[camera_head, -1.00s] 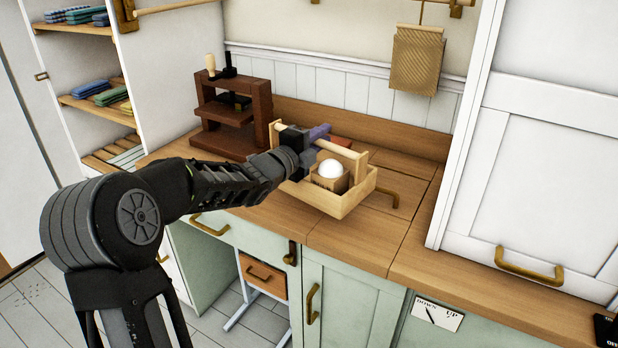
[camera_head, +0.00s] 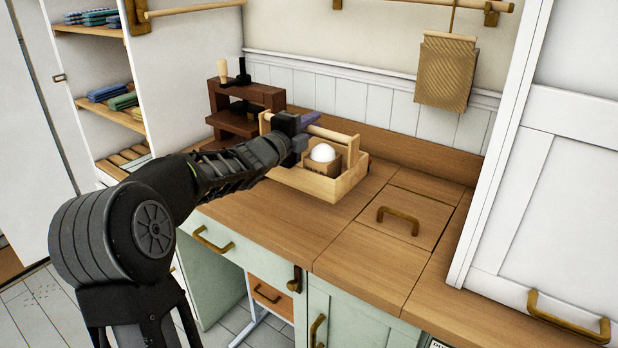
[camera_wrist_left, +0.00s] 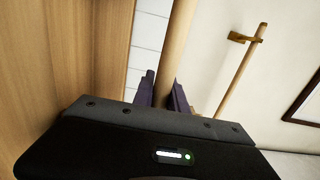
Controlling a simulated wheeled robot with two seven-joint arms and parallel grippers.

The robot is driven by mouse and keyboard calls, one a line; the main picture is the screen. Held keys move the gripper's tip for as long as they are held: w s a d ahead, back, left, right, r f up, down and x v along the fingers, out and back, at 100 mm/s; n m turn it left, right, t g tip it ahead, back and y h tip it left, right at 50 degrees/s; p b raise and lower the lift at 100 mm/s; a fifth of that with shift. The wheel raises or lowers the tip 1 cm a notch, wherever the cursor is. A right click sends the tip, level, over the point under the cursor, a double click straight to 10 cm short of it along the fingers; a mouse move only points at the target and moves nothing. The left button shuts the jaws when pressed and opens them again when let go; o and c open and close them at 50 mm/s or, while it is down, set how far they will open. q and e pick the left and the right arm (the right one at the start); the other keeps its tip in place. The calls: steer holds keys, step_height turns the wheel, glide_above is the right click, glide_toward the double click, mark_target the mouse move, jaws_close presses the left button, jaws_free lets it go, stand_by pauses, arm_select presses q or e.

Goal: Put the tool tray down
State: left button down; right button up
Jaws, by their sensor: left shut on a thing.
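The tool tray (camera_head: 330,189) is a light wooden box with raised ends and a round bar handle (camera_head: 335,135). A white ball and a small brown box (camera_head: 320,160) sit inside it. My left gripper (camera_head: 306,124) is shut on the handle near its left part; the fingers hide some of it. In the left wrist view the purple fingers (camera_wrist_left: 164,92) are either side of the round bar (camera_wrist_left: 176,50). The tray is over the wooden countertop (camera_head: 290,222), left of the lidded panel; I cannot tell whether its base touches the wood. My right gripper is not in view.
A dark wooden press (camera_head: 245,108) stands close behind and left of the tray. A flush wooden lid (camera_head: 402,215) with a brass handle lies to the right. Bare countertop lies in front. A white cabinet (camera_head: 540,160) bounds the right side.

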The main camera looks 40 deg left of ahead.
arm_select(q)
steer(key=shift+f, duration=1.55)
step_height(320, 180, down, 5)
steer(key=shift+f, duration=0.1)
steer(key=shift+f+b, duration=0.1)
steer(key=shift+b, duration=0.25)
steer(key=c, duration=1.3)
jaws_free()
steer(key=shift+c, duration=0.2)
